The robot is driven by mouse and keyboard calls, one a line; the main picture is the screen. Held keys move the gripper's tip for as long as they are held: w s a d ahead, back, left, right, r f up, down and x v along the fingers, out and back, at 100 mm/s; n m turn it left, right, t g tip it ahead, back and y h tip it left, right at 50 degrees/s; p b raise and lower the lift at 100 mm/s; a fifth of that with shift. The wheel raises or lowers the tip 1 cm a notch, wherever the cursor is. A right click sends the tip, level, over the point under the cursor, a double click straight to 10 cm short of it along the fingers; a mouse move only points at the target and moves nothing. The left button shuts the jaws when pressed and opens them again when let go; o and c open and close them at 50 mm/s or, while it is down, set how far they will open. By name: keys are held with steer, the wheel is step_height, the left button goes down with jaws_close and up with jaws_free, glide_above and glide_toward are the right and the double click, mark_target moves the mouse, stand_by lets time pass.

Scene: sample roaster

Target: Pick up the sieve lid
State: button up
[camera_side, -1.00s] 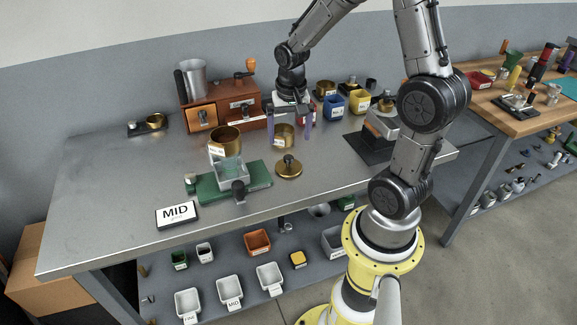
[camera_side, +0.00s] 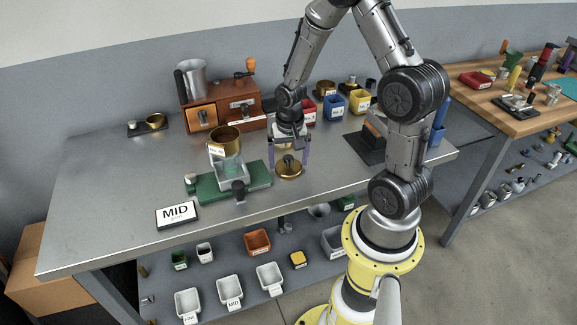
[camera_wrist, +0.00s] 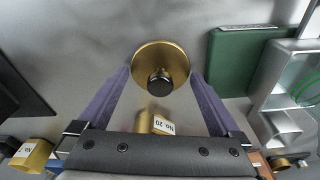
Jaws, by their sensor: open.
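The sieve lid is a round brass disc (camera_side: 289,174) with a dark knob, lying flat on the steel table near its front edge. It also shows in the wrist view as a brass disc (camera_wrist: 146,58). My gripper (camera_side: 289,163) is above the lid, with its purple fingers apart and one on each side of the knob. In the wrist view my gripper (camera_wrist: 160,78) has the lid and knob between its fingertips, with nothing held. I cannot tell the exact height of the fingertips above the table.
A brass sieve marked No. 20 (camera_wrist: 146,123) stands just behind the lid, mostly hidden by my gripper in the side view. A green base (camera_side: 256,181) carries a glass jar under another brass sieve (camera_side: 225,138), left of the lid. A MID sign (camera_side: 177,215) stands front left.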

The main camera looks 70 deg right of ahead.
steer(key=c, duration=1)
